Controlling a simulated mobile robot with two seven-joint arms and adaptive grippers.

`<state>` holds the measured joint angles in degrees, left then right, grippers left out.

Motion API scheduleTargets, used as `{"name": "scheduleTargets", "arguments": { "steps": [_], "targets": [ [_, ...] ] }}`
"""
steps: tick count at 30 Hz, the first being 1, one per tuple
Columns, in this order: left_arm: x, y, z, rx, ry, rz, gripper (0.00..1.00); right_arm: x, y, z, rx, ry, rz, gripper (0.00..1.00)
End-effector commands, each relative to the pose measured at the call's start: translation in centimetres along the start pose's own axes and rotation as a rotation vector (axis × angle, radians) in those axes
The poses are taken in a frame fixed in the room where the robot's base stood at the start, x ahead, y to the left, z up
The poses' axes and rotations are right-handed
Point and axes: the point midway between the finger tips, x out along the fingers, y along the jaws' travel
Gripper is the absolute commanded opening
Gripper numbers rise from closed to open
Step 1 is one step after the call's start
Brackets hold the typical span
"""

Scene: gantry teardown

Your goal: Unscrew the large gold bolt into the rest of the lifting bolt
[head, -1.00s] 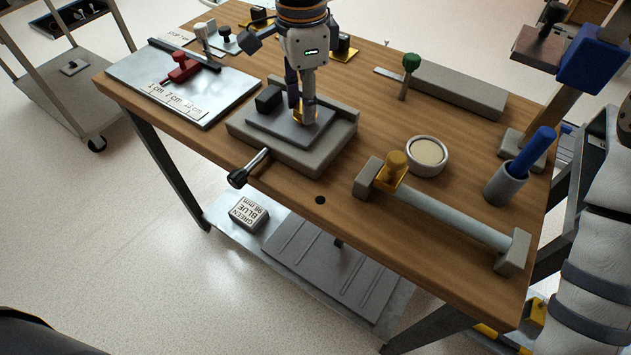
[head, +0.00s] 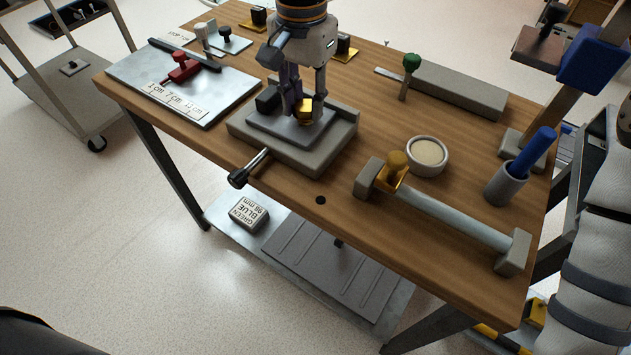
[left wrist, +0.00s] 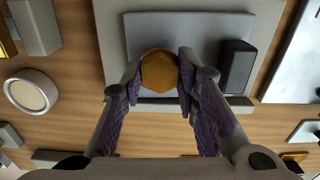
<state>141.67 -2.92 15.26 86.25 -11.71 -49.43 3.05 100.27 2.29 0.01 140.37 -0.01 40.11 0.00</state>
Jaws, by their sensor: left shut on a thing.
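The large gold bolt (head: 304,112) stands on a grey stepped block (head: 310,158) with a raised plate on top. In the left wrist view its hexagonal gold head (left wrist: 160,71) sits between the purple finger pads. My left gripper (head: 303,104) points down from above and is shut on the bolt head; it also shows in the left wrist view (left wrist: 159,84). The bolt's shank is hidden. I cannot tell any separate rest for a lifting bolt. My right gripper is not in view.
A black-knobbed handle (head: 239,176) sticks out at the block's front. A metal plate (head: 190,105) lies left. The table's front middle is clear.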

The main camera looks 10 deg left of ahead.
Motion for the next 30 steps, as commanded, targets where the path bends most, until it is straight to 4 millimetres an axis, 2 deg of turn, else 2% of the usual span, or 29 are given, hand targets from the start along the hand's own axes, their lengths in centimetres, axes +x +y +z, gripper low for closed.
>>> {"name": "scheduleTargets", "arguments": {
  "steps": [1, 3, 7, 8, 11, 19, 22, 30],
  "targets": [
    [0.7, 0.0, 0.3, -0.070, -0.017, -0.001, 0.00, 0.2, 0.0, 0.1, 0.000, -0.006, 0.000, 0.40],
    [0.7, 0.0, 0.3, -0.119, -0.017, 0.000, 0.00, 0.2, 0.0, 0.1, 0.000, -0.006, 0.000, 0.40],
    [0.7, 0.1, 0.3, -0.117, -0.018, 0.002, 0.00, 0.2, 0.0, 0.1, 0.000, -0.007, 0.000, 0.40],
    [0.7, 0.1, 0.3, -0.117, -0.018, 0.002, 0.30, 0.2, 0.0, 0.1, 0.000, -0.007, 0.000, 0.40],
    [0.7, 0.1, 0.3, -0.116, -0.016, 0.002, 0.51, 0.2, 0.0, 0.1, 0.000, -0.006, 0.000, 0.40],
    [0.2, 0.0, 0.1, -0.114, -0.008, 0.001, 0.51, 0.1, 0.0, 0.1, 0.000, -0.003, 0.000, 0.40],
    [-0.7, 0.0, 0.0, -0.114, -0.004, 0.000, 0.51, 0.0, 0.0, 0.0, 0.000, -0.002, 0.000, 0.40],
    [-7.7, 0.0, -0.1, -0.114, -0.002, 0.000, 0.51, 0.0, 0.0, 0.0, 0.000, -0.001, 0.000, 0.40]
  ]
}}
